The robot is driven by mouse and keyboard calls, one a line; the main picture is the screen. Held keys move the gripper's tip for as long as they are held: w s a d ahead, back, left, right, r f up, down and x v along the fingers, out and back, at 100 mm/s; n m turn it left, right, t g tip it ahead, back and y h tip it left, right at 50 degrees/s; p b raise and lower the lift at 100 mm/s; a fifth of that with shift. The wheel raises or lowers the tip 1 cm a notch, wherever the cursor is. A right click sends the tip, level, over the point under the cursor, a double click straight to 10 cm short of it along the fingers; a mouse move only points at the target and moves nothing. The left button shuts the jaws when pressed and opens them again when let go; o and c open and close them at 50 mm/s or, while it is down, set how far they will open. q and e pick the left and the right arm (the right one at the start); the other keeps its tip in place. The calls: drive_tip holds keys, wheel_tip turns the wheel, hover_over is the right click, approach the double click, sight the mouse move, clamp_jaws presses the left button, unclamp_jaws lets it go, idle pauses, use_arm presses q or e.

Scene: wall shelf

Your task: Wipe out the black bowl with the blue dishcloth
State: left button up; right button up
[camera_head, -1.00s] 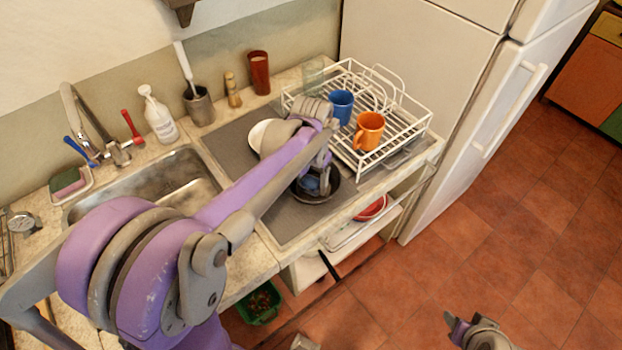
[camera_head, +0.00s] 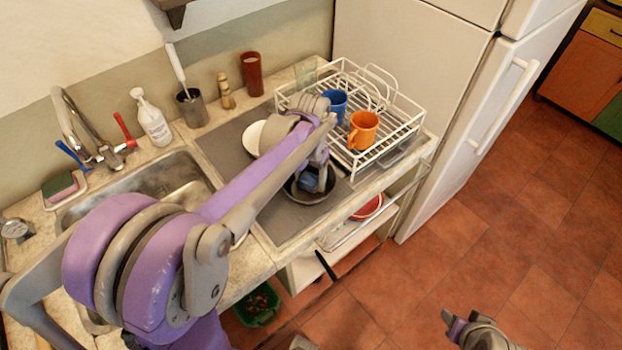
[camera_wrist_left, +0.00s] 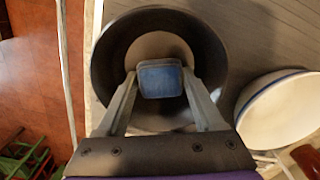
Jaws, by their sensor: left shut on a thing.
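The black bowl (camera_head: 318,194) stands on the grey mat at the counter's front edge, below the end of my left arm. In the left wrist view the bowl (camera_wrist_left: 105,60) is seen from above, with a pale patch on its inside bottom. My left gripper (camera_wrist_left: 160,82) points down into the bowl and is shut on the folded blue dishcloth (camera_wrist_left: 160,79). The cloth (camera_head: 309,182) also shows between the fingers in the head view. Whether the cloth touches the bowl's bottom is hard to tell. My right gripper (camera_head: 449,322) is low at the bottom right, over the floor, away from the counter.
A white dish rack (camera_head: 407,130) with a blue mug (camera_head: 336,104) and an orange mug (camera_head: 364,130) stands right behind the bowl. A white bowl with a blue rim (camera_wrist_left: 275,112) is close by. The sink (camera_head: 165,188) lies to the left.

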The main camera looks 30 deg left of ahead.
use_arm(q)
drive_tip(key=shift+s+a, duration=0.25)
drive_tip(key=shift+a, duration=0.15)
drive_tip(key=shift+s+r, duration=0.1)
drive_tip(key=shift+s, duration=0.1)
drive_tip(key=shift+s+d, duration=0.15)
drive_tip(key=shift+s, duration=0.05)
drive_tip(key=shift+d, duration=0.1)
drive_tip(key=shift+d, duration=0.3)
drive_tip(key=shift+w+d, duration=0.1)
drive_tip(key=shift+d, duration=0.05)
drive_tip(key=shift+w, duration=0.4)
